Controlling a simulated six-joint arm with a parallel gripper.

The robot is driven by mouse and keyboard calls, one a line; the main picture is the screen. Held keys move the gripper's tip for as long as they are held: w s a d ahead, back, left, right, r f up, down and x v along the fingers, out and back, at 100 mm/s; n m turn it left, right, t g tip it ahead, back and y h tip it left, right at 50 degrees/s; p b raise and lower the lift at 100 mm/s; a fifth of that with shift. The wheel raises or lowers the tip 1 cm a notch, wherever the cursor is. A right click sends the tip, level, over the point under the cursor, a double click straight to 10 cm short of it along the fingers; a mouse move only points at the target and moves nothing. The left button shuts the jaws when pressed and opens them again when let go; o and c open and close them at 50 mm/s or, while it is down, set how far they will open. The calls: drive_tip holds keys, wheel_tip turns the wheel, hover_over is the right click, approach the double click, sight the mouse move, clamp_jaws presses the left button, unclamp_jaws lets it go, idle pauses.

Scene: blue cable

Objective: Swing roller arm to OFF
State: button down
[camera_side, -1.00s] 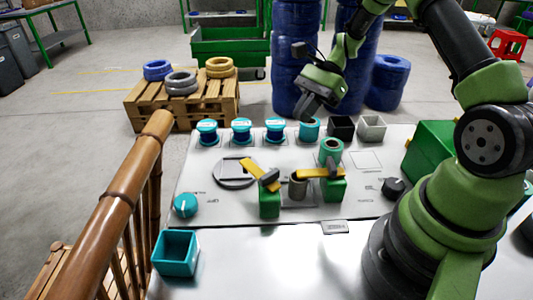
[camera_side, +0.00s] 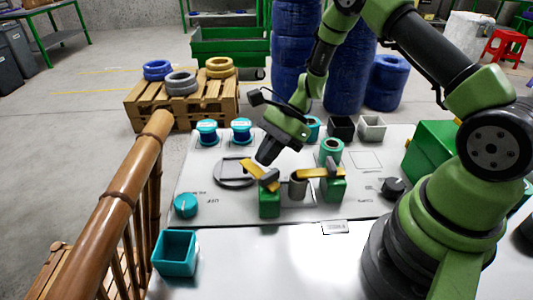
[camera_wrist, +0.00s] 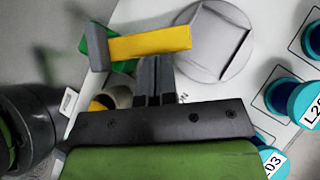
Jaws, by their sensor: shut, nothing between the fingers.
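Two yellow arms stand on green blocks on the white panel (camera_side: 215,205). The left yellow arm (camera_side: 252,168) has a grey end piece and sits on a green block (camera_side: 269,205). The right yellow arm (camera_side: 312,174) has a dark grey end piece and points left toward a grey cylinder (camera_side: 298,189). My gripper (camera_side: 262,160) is shut and empty, pointing down at the left yellow arm. In the wrist view my fingertips (camera_wrist: 154,62) are right beside the yellow bar (camera_wrist: 150,42); I cannot tell if they touch. Part of its green block is hidden.
A round plate (camera_side: 234,182) lies left of the left arm. Teal spools (camera_side: 207,132) line the back, some hidden behind my gripper. A teal knob (camera_side: 186,205), a teal box (camera_side: 176,253) and a black knob (camera_side: 393,188) stand around. A brown railing (camera_side: 125,190) runs along the left.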

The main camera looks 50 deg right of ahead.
sight(245, 166)
drive_tip(key=shift+w+a+n+g, duration=0.35)
drive_tip(key=shift+n+g, duration=0.25)
drive_tip(key=shift+n, duration=0.2)
drive_tip(key=shift+w+a+n+g, duration=0.25)
drive_tip(key=shift+a+n+g, duration=0.35)
drive_tip(key=shift+n+g, duration=0.5)
drive_tip(key=a+n+g, duration=0.1)
drive_tip(key=n+g, duration=0.1)
drive_tip(key=n, duration=0.1)
drive_tip(key=a+n+g+h, duration=0.1)
drive_tip(key=shift+w+a+n, duration=0.3)
drive_tip(key=shift+a+n+g+h, duration=0.3)
drive_tip(key=shift+a+n+h, duration=0.1)
drive_tip(key=shift+n, duration=0.2)
drive_tip(key=shift+s+a, duration=0.2)
drive_tip(key=shift+a, duration=0.55)
drive_tip(key=v, duration=0.7)
drive_tip(key=shift+d+r, duration=0.15)
drive_tip(key=shift+r, duration=0.05)
